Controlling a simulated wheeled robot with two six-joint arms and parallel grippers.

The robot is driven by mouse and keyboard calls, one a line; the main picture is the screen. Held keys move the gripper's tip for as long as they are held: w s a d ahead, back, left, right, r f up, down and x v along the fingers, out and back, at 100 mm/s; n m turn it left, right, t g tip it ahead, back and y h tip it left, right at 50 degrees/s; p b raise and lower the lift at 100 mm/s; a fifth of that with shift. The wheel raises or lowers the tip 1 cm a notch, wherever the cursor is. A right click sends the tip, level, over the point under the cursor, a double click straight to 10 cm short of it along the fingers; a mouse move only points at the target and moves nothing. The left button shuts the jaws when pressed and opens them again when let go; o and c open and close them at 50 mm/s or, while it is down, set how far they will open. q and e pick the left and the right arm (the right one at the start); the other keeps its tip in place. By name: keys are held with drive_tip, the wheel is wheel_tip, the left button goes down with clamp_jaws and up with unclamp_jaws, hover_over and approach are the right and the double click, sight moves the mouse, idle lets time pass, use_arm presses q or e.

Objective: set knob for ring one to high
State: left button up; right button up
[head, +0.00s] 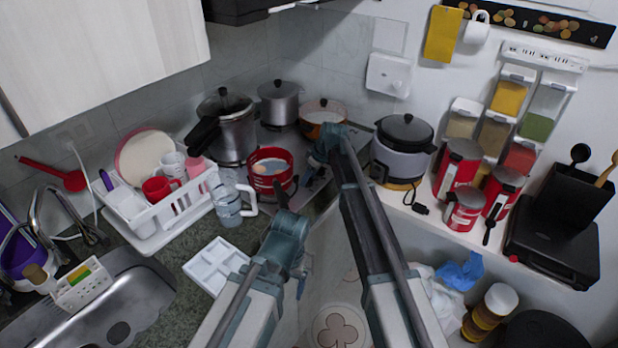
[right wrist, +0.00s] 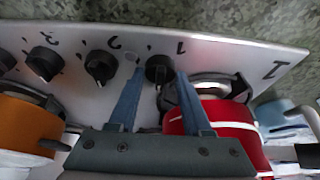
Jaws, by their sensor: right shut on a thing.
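The stove front panel (right wrist: 220,48) in the right wrist view carries a row of black knobs. My right gripper (right wrist: 158,78) has its two blue fingers on either side of the knob beside the mark "1" (right wrist: 160,67) and is shut on it. The knob beside "2" (right wrist: 100,66) and the knob beside "3" (right wrist: 44,62) are free. In the head view my right gripper (head: 327,152) is at the stove, with the knobs hidden or too small to read. My left gripper (head: 284,222) is over the front counter edge, its opening unclear.
A red pot (head: 270,172) stands on the stove close to my right gripper, with an orange pot (head: 322,114) behind. A pressure cooker (head: 226,125) and a rice cooker (head: 402,150) flank them. A glass jug (head: 229,200) and white tray (head: 216,266) are near my left arm.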

clamp_jaws()
drive_tip(key=m+h, duration=0.1)
drive_tip(key=m, duration=0.2)
drive_tip(key=shift+s+a+t, duration=0.1)
drive_tip(key=shift+s+t, duration=0.05)
drive_tip(key=shift+t, duration=0.25)
drive_tip(key=m+h, duration=0.1)
drive_tip(key=m, duration=0.4)
drive_tip(key=shift+a+t+h, duration=0.1)
drive_tip(key=shift+t+h, duration=0.2)
drive_tip(key=shift+h, duration=0.1)
drive_tip(key=shift+m, duration=0.3)
drive_tip(key=o, duration=1)
unclamp_jaws()
drive_tip(key=shift+c, duration=0.2)
